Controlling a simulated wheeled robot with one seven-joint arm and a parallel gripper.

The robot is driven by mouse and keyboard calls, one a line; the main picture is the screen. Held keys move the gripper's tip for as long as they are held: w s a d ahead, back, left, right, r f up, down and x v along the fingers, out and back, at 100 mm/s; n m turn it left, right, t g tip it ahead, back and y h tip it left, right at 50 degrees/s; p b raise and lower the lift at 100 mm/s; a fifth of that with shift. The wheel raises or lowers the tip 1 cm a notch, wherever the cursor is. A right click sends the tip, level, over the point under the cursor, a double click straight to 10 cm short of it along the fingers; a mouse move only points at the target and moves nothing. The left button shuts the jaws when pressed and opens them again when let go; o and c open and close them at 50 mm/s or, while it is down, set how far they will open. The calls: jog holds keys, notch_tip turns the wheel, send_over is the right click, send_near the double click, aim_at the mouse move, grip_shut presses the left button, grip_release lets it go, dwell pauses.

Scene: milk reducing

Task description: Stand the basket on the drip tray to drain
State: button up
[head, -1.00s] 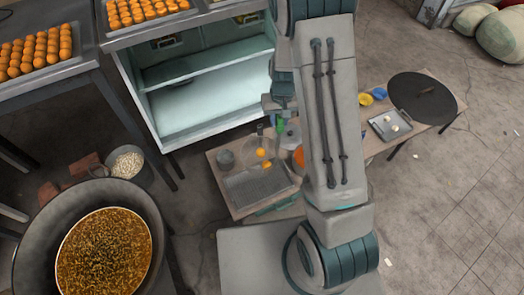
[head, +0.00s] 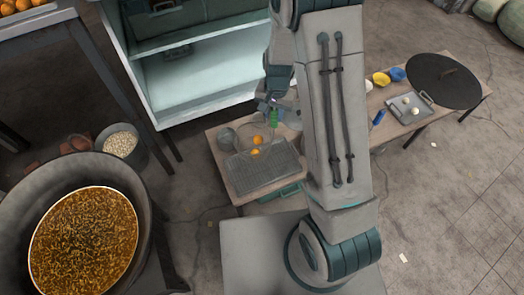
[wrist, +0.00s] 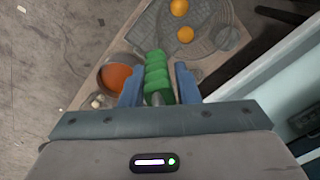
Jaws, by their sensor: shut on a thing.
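The wire basket (head: 270,142) holds two orange balls and hangs over the table, overlapping the back part of the mesh drip tray (head: 264,178). I cannot tell whether it touches the tray. Its green ribbed handle (wrist: 158,78) lies between the blue fingers of my gripper (wrist: 159,85), which is shut on it. In the head view my gripper (head: 277,104) is behind the basket, partly hidden by my arm. The wire basket also shows in the wrist view (wrist: 172,40), ahead of the fingers.
A bowl of red-orange content (wrist: 120,77) is beside the handle. An open white cabinet (head: 195,85) stands behind. A large pan (head: 85,245) is at lower left. A black lid (head: 440,80) lies at right.

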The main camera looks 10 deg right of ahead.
jog(key=a+f+m+b, duration=0.1)
jog(key=f+b, duration=0.3)
jog(key=f, duration=0.1)
jog(key=s+a+f+m+b, duration=0.1)
jog(key=f+m+b, duration=0.1)
jog(key=f+b, duration=0.3)
jog(key=a+f+m+b, duration=0.1)
jog(key=f+m+b, duration=0.1)
jog(key=f+b, duration=0.3)
jog(key=shift+s+a, duration=0.2)
jog(key=shift+a, duration=0.15)
notch_tip(320, 180, down, 6)
jog(key=b, duration=0.5)
jog(key=shift+b, duration=0.4)
jog(key=shift+f, duration=0.4)
jog(key=o, duration=1.1)
jog(key=shift+r, duration=0.15)
jog(key=r+p, duration=0.1)
jog(key=r, duration=0.3)
jog(key=r+p, duration=0.1)
jog(key=r, duration=0.4)
jog(key=r+p, duration=0.1)
jog(key=r, duration=0.3)
jog(key=shift+s+d+r, duration=0.3)
jog(key=shift+s+r, duration=0.05)
